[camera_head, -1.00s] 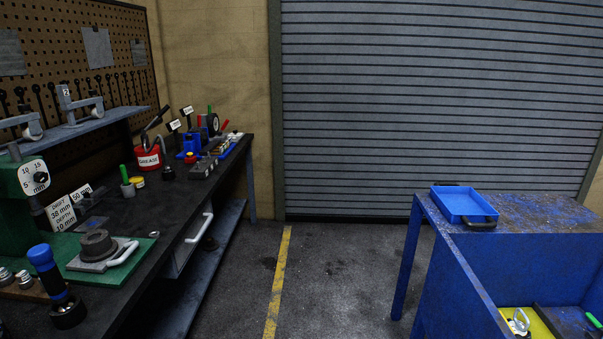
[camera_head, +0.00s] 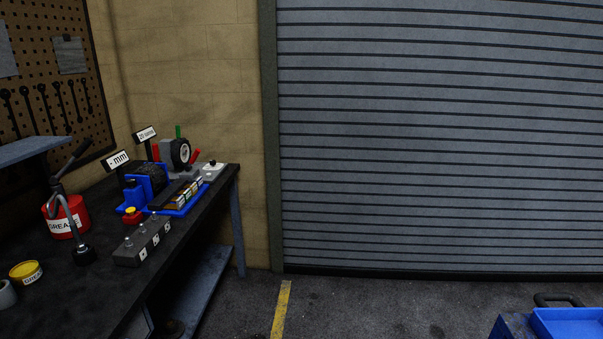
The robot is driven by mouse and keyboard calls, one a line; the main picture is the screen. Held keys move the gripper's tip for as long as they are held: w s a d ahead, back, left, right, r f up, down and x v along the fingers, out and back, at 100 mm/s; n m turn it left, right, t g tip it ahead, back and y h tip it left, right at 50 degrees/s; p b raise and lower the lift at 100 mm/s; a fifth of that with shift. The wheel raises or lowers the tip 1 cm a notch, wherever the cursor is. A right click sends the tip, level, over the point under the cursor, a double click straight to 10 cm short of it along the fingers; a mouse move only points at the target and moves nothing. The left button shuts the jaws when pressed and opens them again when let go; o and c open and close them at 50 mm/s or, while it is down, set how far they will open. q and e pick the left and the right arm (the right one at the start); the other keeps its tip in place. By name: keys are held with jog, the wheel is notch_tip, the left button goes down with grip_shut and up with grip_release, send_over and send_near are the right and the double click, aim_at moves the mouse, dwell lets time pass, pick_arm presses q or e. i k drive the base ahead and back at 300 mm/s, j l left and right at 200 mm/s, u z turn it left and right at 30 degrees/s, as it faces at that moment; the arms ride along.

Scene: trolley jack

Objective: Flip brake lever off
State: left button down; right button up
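I cannot tell which part is the brake lever. At the far end of the workbench stands a grey device with a dark wheel (camera_head: 181,153). A red upright handle (camera_head: 156,152), a green handle (camera_head: 178,131) and a slanted red handle (camera_head: 193,156) show around it. In front is a blue device (camera_head: 147,182) beside a "- mm" sign (camera_head: 116,162). A grey block with several buttons or knobs (camera_head: 143,243) and a red button with a yellow base (camera_head: 131,214) sit nearer. Neither of my grippers is in view.
The dark workbench (camera_head: 105,285) runs along the left, with a red grease can (camera_head: 66,216) and yellow tin (camera_head: 26,272) on it. A blue tray (camera_head: 570,323) is at lower right. A shutter (camera_head: 430,130) closes the back; the floor (camera_head: 380,305) between is clear.

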aim_at(194, 158)
jog(key=i+u, duration=0.1)
jog(key=i, duration=0.7)
jog(key=i+l+u, duration=0.1)
jog(key=i, duration=0.7)
jog(key=i+l+u, duration=0.1)
jog(key=i, duration=0.75)
jog(key=i+l+u, duration=0.1)
jog(key=i+u, duration=0.15)
jog(key=i, duration=0.15)
jog(key=i+l+u, duration=0.2)
jog(key=i, duration=0.2)
